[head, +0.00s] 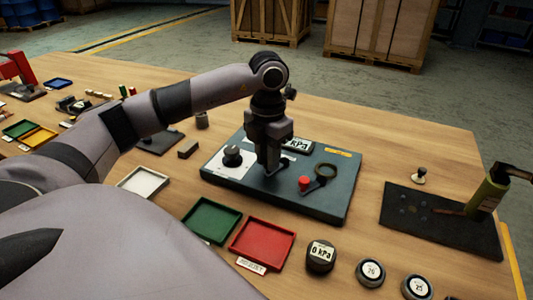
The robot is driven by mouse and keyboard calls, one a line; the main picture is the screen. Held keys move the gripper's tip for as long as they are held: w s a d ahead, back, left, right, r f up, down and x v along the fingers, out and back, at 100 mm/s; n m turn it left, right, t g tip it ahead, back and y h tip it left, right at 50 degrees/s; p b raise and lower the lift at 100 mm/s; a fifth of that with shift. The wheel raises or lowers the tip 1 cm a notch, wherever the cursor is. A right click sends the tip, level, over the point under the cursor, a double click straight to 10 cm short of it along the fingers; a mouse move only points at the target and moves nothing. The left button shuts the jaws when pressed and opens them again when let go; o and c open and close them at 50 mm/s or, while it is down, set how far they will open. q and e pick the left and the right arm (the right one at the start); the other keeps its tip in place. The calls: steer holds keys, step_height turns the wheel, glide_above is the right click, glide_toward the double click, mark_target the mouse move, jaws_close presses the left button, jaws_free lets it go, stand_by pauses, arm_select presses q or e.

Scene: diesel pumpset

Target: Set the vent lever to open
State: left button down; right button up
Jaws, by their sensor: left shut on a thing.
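A dark panel (335,207) lies on the wooden table. It carries a black knob (232,155) on a white plate, a gauge reading kPa (299,144), a red knob (304,183) and a dark ring (326,171). My left gripper (270,170) points straight down over the panel, between the white plate and the red knob. Its fingers are shut on a small part at the panel, which I take to be the vent lever. The fingers hide most of it, so I cannot read its setting. My right gripper is out of view.
A green tray (211,238), a red tray (290,245) and a white tray (142,195) lie in front and left.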

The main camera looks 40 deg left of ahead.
arm_select(q)
steer(key=shift+r, duration=0.1)
steer(key=c, duration=0.9)
jaws_free()
steer(key=shift+c, duration=0.2)
step_height(320, 180, up, 7)
steer(key=shift+r, duration=0.1)
